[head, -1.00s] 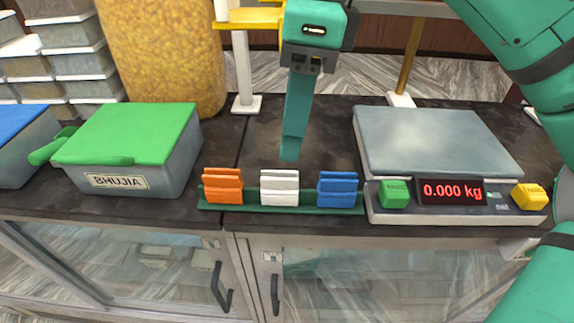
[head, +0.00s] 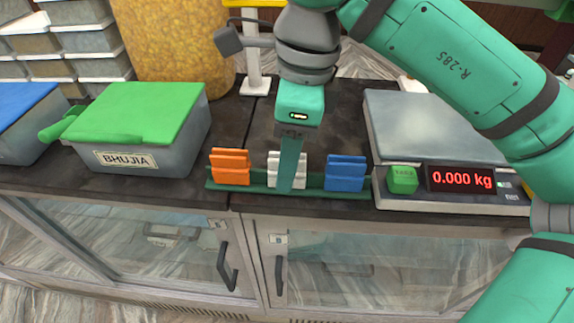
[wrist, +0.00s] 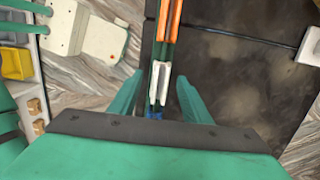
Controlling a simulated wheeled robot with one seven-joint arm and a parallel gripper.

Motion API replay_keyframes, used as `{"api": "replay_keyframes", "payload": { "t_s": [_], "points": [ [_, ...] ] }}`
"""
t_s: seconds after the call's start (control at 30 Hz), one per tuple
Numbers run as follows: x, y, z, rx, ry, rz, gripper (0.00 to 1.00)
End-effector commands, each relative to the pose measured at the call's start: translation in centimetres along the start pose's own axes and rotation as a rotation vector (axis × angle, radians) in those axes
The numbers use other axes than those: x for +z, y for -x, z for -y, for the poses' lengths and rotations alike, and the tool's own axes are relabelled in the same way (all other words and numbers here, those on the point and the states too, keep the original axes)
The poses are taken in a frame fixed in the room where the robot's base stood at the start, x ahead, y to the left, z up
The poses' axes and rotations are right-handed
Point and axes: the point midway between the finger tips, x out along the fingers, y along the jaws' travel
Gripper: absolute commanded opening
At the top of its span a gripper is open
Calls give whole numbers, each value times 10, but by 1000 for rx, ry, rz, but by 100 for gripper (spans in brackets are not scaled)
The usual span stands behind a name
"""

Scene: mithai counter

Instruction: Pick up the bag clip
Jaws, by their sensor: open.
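Three bag clips stand in a row in a green holder strip (head: 312,187) at the counter's front edge: orange (head: 230,167), white (head: 272,170) and blue (head: 346,173). My gripper (head: 290,187) points down at the white clip, and one finger covers part of it in the head view. In the wrist view, my open gripper (wrist: 157,90) has a finger on each side of the white clip (wrist: 158,85), with gaps. The orange clip (wrist: 168,22) is above it in that view. The blue clip (wrist: 155,114) is mostly hidden by my gripper.
A scale (head: 455,198) reading 0.000 kg stands close to the right of the holder. A green-lidded BHUJIA tub (head: 140,115) with a green scoop stands to the left. Dark counter behind the clips is clear. Glass-fronted cabinets (head: 370,255) are below.

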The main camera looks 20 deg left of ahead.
Motion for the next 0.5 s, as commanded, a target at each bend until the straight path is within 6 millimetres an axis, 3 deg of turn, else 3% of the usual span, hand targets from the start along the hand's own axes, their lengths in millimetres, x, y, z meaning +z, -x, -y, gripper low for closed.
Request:
{"api": "replay_keyframes", "payload": {
  "t_s": [0.23, 0.4, 0.43, 0.5],
  "points": [
    [0, -4, 0, -1, 1, 0, 44],
    [0, -4, 0, -1, 1, 0, 6],
    [0, -4, 0, -1, 1, 0, 0],
    [0, -4, 0, -1, 1, 0, 0]
  ]
}}
